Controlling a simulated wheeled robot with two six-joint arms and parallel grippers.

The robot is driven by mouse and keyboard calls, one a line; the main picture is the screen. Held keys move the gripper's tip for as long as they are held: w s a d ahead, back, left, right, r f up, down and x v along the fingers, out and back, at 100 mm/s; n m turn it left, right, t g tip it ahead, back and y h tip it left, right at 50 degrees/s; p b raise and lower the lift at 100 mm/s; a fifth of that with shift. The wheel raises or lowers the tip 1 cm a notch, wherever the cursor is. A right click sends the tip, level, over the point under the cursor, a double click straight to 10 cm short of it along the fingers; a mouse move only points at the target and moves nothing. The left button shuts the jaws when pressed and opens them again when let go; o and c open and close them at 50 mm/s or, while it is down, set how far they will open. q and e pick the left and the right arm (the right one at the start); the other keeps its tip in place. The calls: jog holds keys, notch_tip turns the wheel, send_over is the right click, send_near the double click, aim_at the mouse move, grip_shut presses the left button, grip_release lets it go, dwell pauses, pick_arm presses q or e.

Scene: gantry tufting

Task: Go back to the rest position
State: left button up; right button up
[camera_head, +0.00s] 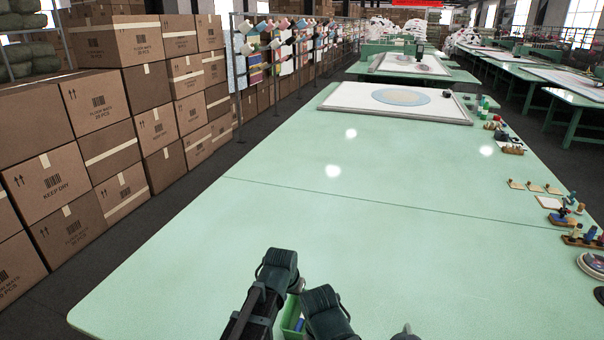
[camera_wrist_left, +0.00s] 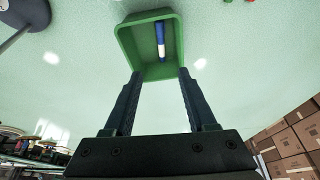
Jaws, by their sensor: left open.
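A small green bin (camera_wrist_left: 124,42) stands on the pale green table just beyond the fingertips in the left wrist view. A blue and white stick-like piece (camera_wrist_left: 160,38) lies in the bin. In the head view the bin (camera_head: 291,315) shows only in part behind my left arm at the bottom edge. My left fingers are hidden there. My right gripper does not show.
The long green table (camera_head: 400,235) is mostly bare in the middle. Small tools and wooden blocks line its right edge. A white panel with a round design (camera_head: 345,100) lies at the far end. Stacked cardboard boxes (camera_head: 107,154) stand along the left.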

pick_arm(q)
jog(key=s+a+f+g+y+b, duration=0.1)
jog(key=s+a+g, duration=0.1)
jog(key=s, duration=0.7)
jog(key=s+a+f+g+y+b, duration=0.1)
jog(key=s+a+f+g, duration=0.1)
jog(key=s, duration=0.8)
jog(key=shift+f+y, duration=0.2)
jog(key=shift+y, duration=0.1)
